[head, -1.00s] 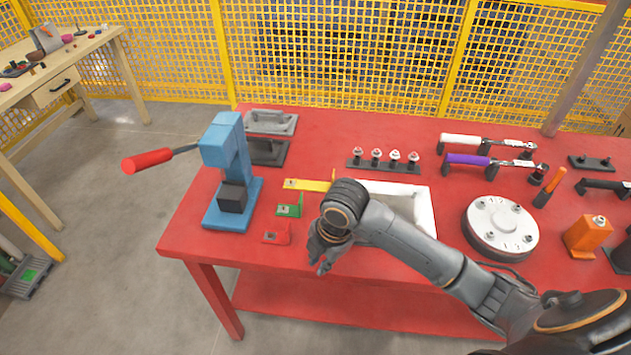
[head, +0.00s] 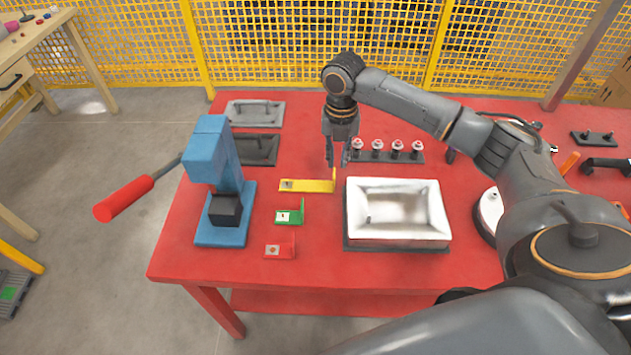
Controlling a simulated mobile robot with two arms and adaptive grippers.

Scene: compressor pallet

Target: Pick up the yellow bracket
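The yellow bracket (head: 308,186) lies on the red table, left of the white tray, with its upright end at the right. My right gripper (head: 337,166) points down right at that upright end. Its fingers look apart, and one finger overlaps the upright end in the picture. I cannot tell whether they touch the bracket. My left gripper is not in view.
A green bracket (head: 289,216) and a red bracket (head: 280,251) lie nearer the front. A blue press (head: 222,180) with a red handle stands at left. The white tray (head: 397,238) is at right. A rack of bolts (head: 388,156) is just behind it.

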